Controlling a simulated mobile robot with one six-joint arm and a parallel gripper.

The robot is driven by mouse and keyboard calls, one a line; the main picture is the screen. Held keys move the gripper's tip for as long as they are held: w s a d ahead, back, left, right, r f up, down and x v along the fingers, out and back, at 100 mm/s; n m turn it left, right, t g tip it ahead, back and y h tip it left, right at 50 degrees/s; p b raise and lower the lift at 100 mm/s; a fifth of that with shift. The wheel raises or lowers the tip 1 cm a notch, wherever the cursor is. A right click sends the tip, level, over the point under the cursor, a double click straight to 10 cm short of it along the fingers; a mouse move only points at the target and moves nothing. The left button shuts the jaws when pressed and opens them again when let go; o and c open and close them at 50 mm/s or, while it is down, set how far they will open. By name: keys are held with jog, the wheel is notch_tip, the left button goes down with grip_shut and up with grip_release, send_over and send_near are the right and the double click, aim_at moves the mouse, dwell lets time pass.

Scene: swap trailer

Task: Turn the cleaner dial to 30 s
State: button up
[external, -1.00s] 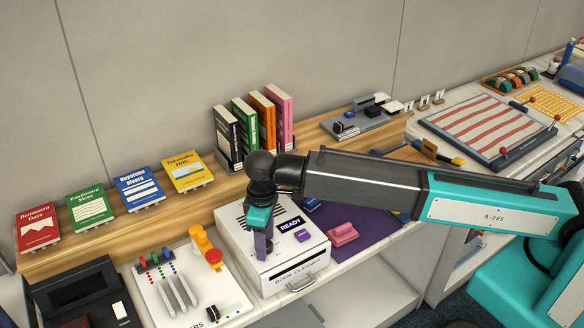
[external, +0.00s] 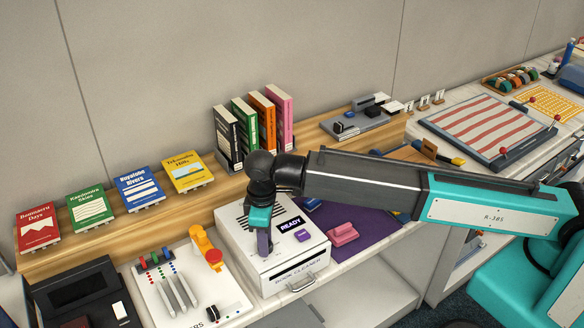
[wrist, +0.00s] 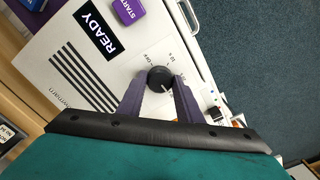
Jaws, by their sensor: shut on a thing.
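The white book cleaner (external: 270,262) stands on the counter with a READY display (external: 291,224) and a purple button (external: 303,236). Its round black dial (wrist: 160,78) shows in the wrist view, with an OFF mark and a 10 s mark printed around it. My gripper (wrist: 160,86) points down with its purple fingers closed on either side of the dial. It also shows in the external view (external: 264,250), where it hides the dial. The other dial marks are partly hidden by the fingers, and I cannot read the dial's setting for sure.
A panel with sliders (external: 178,290) and an orange handle (external: 207,246) lie left of the cleaner. A pink block (external: 342,233) sits on a purple mat (external: 370,225) to the right. Upright books (external: 255,125) stand on the shelf behind.

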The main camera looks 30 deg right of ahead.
jog(key=o, duration=1)
jog(key=shift+o, duration=0.2)
jog(key=shift+r, duration=0.15)
notch_tip(320, 180, up, 14)
jog(key=p, duration=0.7)
jog(key=shift+f+p, duration=0.2)
jog(key=shift+p, duration=0.2)
